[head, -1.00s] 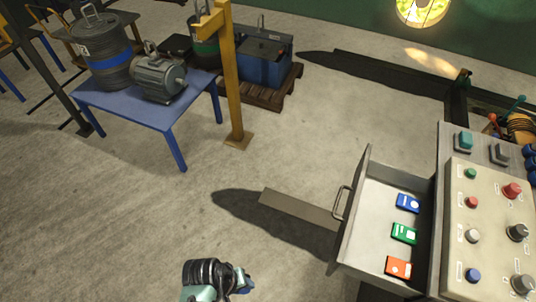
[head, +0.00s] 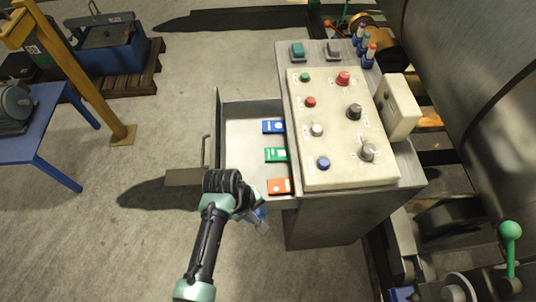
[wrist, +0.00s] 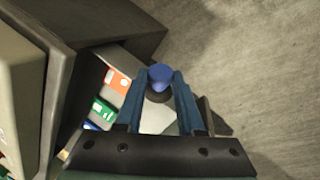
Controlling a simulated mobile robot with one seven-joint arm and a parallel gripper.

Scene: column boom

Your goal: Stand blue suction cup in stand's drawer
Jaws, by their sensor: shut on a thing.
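My gripper (wrist: 160,92) is shut on the blue suction cup (wrist: 159,74), which sits between the fingertips in the wrist view. In the head view my gripper (head: 258,218) is low, just in front of the near end of the stand's open drawer (head: 236,160). The cup is mostly hidden by my arm there. The drawer is pulled out to the left of the stand (head: 330,222). The left part of the drawer floor is bare.
A control panel (head: 335,130) with knobs and buttons tops the stand. Several small blue-based bottles (head: 368,55) stand at its back right corner. A yellow post (head: 85,80) and blue table (head: 45,165) are at left. A large cylinder (head: 475,80) is at right.

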